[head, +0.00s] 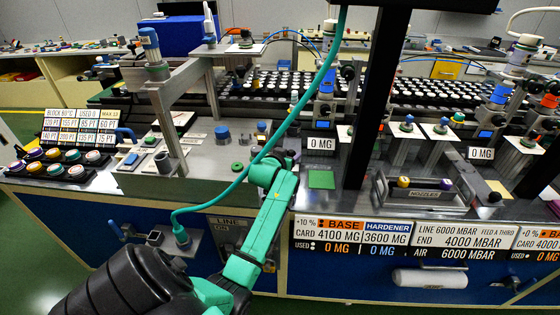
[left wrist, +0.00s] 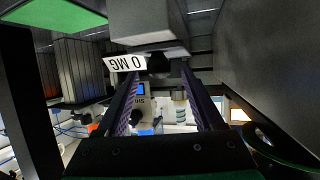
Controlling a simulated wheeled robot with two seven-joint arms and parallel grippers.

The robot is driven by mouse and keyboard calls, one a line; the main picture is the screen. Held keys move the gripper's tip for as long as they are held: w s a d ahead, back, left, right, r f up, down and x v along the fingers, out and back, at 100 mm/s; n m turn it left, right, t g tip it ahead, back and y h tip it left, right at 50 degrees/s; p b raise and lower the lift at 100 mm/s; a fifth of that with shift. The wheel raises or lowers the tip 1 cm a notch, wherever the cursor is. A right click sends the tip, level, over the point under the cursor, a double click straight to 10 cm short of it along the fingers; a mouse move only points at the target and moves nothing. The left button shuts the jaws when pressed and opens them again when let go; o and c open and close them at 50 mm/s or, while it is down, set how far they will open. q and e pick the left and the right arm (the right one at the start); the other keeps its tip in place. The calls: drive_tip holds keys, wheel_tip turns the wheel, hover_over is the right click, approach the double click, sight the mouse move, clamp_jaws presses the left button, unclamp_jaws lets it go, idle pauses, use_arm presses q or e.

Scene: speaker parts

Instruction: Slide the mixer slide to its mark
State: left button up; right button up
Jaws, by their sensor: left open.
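My left gripper (head: 288,157) is at the middle of the bench in the head view, at the end of a green arm. In the left wrist view the gripper (left wrist: 163,100) has its two dark ridged fingers apart, with nothing held between them. A grey block (left wrist: 152,22) with a dark knob-like part (left wrist: 159,63) is close by, above the fingers in that picture. I cannot tell for certain which part is the mixer slide or its mark. A green square pad (head: 321,179) lies right of the gripper. It also shows in the left wrist view (left wrist: 55,14). My right gripper is not seen.
A "0 MG" sign (head: 320,144) stands beside the gripper. A black post (head: 378,90) rises to its right. A green hose (head: 262,150) crosses near the arm. A nozzle tray (head: 425,195) is at right, a grey stand (head: 165,110) at left.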

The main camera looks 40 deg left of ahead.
use_arm(q)
drive_tip(key=v, duration=1.1)
drive_tip(key=shift+b, duration=0.35)
drive_tip(key=shift+w, duration=0.1)
